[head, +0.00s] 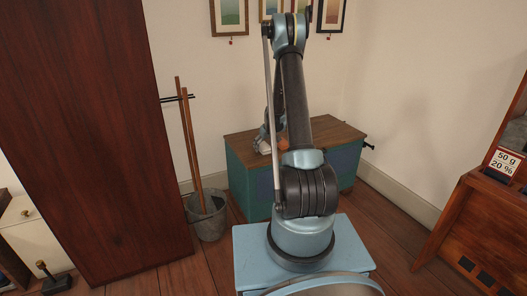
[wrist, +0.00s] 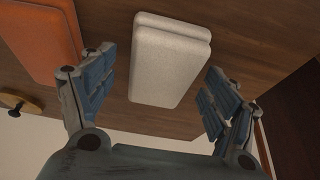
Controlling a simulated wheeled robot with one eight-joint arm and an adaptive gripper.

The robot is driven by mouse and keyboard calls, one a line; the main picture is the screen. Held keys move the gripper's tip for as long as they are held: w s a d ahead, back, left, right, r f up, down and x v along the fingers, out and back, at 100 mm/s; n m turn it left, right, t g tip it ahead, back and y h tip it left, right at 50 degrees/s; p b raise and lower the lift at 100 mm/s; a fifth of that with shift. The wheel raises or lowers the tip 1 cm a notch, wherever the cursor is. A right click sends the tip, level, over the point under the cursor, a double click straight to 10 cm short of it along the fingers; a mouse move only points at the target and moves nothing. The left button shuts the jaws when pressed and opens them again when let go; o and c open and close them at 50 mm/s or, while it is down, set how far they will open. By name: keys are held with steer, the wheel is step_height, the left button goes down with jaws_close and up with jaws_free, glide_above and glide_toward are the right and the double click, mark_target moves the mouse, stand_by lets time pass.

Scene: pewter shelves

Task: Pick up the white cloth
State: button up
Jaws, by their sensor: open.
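The white cloth (wrist: 168,65) is a folded, layered rectangular pad lying on a brown wooden top in the wrist view. My gripper (wrist: 160,80) is open, with one blue finger to the left of the cloth and one to the right. There is a visible gap in the picture on each side, and I see no finger touching it. In the head view, a small white patch, probably the cloth (head: 264,147), shows on the blue chest (head: 245,172) beside my arm; my arm and gripper hide much of that area.
An orange folded cloth (wrist: 40,38) lies left of the white one. A round brown knob (wrist: 20,103) shows at lower left. In the head view, a bucket (head: 207,218) with poles stands left of the chest, by a tall dark wooden cabinet (head: 95,120). A wooden stand (head: 485,220) is at right.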

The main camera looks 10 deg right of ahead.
mark_target(265, 146)
steer(key=shift+c, duration=0.6)
steer(key=c, duration=1)
steer(key=shift+r, duration=5.05)
steer(key=shift+o, duration=1)
steer(key=shift+c, duration=0.6)
